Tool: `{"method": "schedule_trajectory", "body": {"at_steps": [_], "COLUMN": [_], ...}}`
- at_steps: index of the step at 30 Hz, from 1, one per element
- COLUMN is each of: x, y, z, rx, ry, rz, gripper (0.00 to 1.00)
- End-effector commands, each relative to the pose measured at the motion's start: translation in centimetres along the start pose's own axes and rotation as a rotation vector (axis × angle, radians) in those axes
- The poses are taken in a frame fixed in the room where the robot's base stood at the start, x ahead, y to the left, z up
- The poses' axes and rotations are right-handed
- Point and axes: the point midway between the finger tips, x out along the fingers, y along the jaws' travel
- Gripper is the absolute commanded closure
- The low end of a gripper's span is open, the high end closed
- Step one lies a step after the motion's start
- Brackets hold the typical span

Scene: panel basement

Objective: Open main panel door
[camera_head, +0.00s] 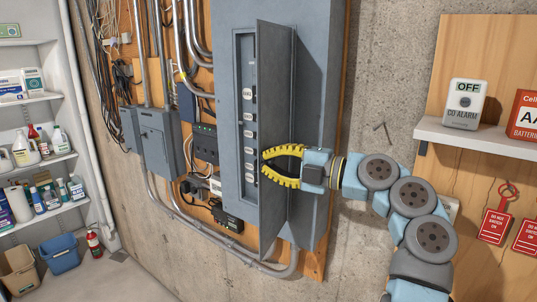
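The main panel (222,60) is a tall grey metal box on the wall in the middle of the head view. Its grey door (275,100) stands ajar, swung well out from the box. A column of breakers with white labels (248,93) shows to the left of the door's edge. My gripper (266,166) has yellow ribbed fingers and reaches in from the right, in front of the door's lower middle. The fingers are spread with a gap between them and hold nothing visible. Their tips are near the door's left edge; I cannot tell whether they touch it.
Grey boxes (158,139) and metal conduits (171,60) line the wall on the left. Shelves with bottles (40,150) stand at the far left. A white shelf (480,135) with a CO alarm (465,104) is at right, above red tags (495,223).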

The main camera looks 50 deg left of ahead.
Motion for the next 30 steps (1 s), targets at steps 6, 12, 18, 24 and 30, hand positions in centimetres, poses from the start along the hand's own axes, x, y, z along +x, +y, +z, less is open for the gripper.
{"method": "schedule_trajectory", "body": {"at_steps": [6, 12, 18, 24, 30], "x": [-0.8, -1.6, -2.2, -2.5, -2.6], "y": [0.3, 0.3, 0.3, 0.2, 0.1], "z": [0.1, 0.3, 0.4, 0.5, 0.6], "rx": [0.004, 0.003, 0.001, 0.001, -0.001], "ry": [0.058, 0.097, 0.125, 0.139, 0.143], "rz": [-0.009, -0.014, -0.02, -0.021, -0.022], "gripper": [1.0, 1.0, 1.0, 1.0, 1.0]}}
